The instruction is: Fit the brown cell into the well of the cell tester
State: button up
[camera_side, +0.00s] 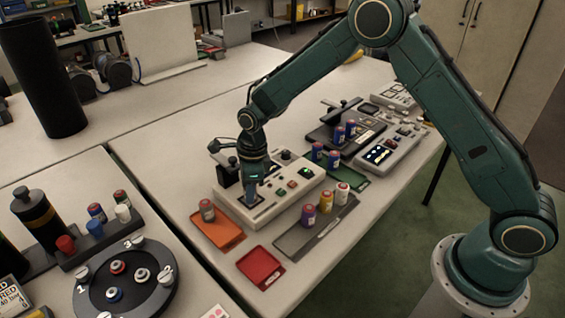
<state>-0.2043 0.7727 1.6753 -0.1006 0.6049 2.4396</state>
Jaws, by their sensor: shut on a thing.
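My gripper (251,192) points down over the left part of the pale grey cell tester (292,197). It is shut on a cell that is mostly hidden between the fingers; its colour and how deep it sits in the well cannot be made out. The well itself is hidden behind the gripper. The tester has a green-lit display, knobs and coloured buttons on its top. A brownish-red cell with a pale top (207,211) stands upright on an orange tray (217,233), in front of and left of the tester.
A dark grey tray (290,243) holds several upright coloured cells at the tester's front right. A red tray (260,267) lies empty in front. More purple cells (334,160) and a second device (388,150) stand behind right. A round dark holder (125,280) is on the left table.

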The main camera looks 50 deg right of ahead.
jog(key=o, duration=1)
jog(key=shift+r, duration=0.1)
jog(key=r, duration=0.7)
jog(key=d+r, duration=0.1)
jog(key=r, duration=0.3)
jog(key=shift+s+r, duration=0.1)
jog(key=shift+s, duration=0.2)
jog(key=shift+s+d+r, duration=0.1)
jog(key=shift+r, duration=0.5)
